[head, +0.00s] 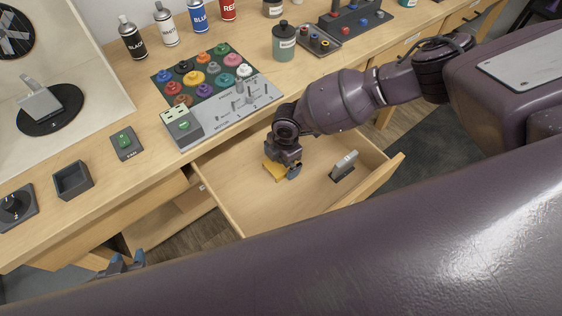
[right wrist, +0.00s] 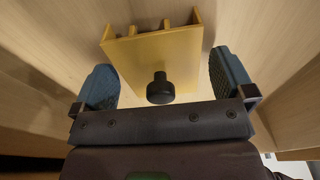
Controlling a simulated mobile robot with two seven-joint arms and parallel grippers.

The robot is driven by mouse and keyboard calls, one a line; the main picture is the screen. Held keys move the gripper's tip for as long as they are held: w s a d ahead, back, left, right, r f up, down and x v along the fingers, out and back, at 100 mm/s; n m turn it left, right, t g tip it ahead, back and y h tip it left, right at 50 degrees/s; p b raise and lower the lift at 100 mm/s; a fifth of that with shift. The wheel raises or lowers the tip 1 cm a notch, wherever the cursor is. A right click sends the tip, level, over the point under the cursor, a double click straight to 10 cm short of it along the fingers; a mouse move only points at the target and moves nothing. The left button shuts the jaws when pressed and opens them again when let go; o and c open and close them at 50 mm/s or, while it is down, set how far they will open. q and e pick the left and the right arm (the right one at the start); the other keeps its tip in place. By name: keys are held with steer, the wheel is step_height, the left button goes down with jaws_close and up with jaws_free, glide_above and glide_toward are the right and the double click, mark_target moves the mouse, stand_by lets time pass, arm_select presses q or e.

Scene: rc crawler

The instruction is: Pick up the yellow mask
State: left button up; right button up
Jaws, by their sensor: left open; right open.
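The yellow mask (head: 275,171) lies in the open drawer, partly covered by my right gripper (head: 282,170). In the right wrist view the mask (right wrist: 150,50) is a yellow plate with raised prongs at its far edge and a black knob (right wrist: 160,88) on its face. My right gripper (right wrist: 164,80) is open, with one blue finger on each side of the mask. Gaps show between the fingers and the mask. My left gripper (head: 124,263) is low at the left, in front of the workbench, open and apart from the mask.
The wooden drawer (head: 235,205) also holds a small grey block-like item (head: 344,166); its floor is otherwise mostly bare. On the bench (head: 150,165) stand a panel of coloured knobs (head: 205,75), spray cans (head: 132,38), a grey-green jar (head: 284,42) and a small dark tray (head: 73,180).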

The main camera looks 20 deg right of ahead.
steer(key=shift+f, duration=0.25)
steer(key=c, duration=0.9)
steer(key=shift+o, duration=0.2)
steer(key=shift+r, duration=0.1)
